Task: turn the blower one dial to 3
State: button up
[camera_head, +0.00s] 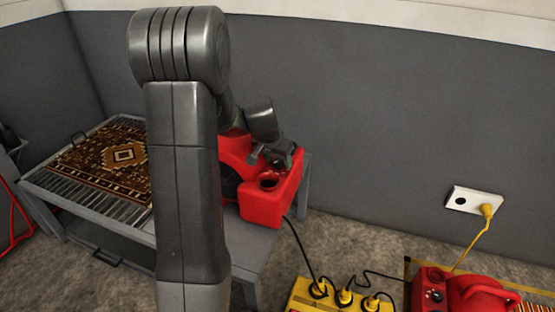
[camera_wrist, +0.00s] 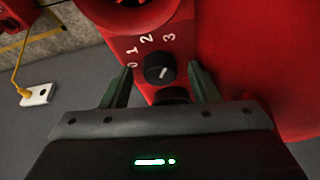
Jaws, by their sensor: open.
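The red blower (camera_head: 268,208) sits on the grey bench, partly hidden behind my arm. In the wrist view its red face (camera_wrist: 235,55) carries a black round dial (camera_wrist: 158,68) with white marks 0, 1, 2 and 3 in an arc above it. The dial's short white line slants up to the right, roughly toward the 3; its exact setting is hard to tell. My gripper (camera_wrist: 160,72) is open, with one finger on each side of the dial. Contact is not clear. In the head view my gripper (camera_head: 272,155) is at the blower's top.
A patterned rug (camera_head: 112,155) lies on the slatted bench (camera_head: 60,195) at left. A second red machine (camera_head: 470,290) and a yellow power box (camera_head: 318,296) with plugged cords are at lower right. A wall socket (camera_head: 462,200) holds a yellow plug. A black cord runs down from the blower.

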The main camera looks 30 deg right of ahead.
jog(key=shift+r, duration=0.15)
jog(key=p+v, duration=0.4)
jog(key=v, duration=0.9)
jog(key=shift+a+r, duration=0.2)
jog(key=shift+s+f, duration=0.1)
jog(key=b+x, duration=0.4)
jog(key=x, duration=0.9)
jog(key=shift+d+f, duration=0.2)
jog(key=shift+f, duration=0.1)
jog(key=shift+r, duration=0.1)
